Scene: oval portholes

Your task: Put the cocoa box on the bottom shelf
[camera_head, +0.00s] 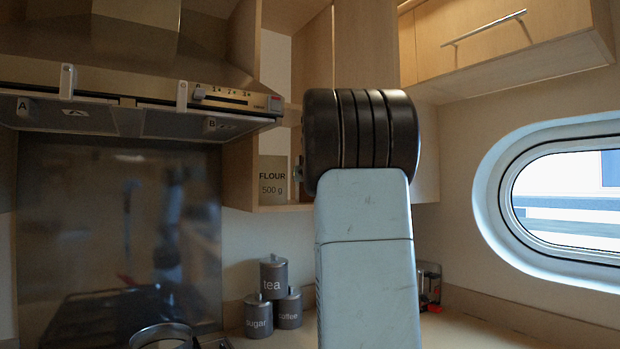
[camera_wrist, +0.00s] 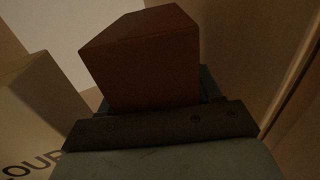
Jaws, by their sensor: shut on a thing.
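In the wrist view, a reddish-brown box (camera_wrist: 145,62), which I take for the cocoa box, stands out beyond my gripper (camera_wrist: 158,104). My gripper is shut on it; the fingertips are mostly hidden and no label shows on the visible faces. In the head view my arm hides the gripper and the brown box. The open bottom shelf (camera_head: 286,208) is left of my arm, under the wall cupboard. In the wrist view the gripper is among pale wooden panels, with the flour box close on its left. I cannot tell whether the brown box touches the shelf.
The flour box (camera_head: 272,181) stands on the bottom shelf; it also shows in the wrist view (camera_wrist: 38,112). A wooden panel (camera_wrist: 262,60) is close on the right there. A range hood (camera_head: 140,90) is at left. Tea, sugar and coffee canisters (camera_head: 273,278) stand on the counter below.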

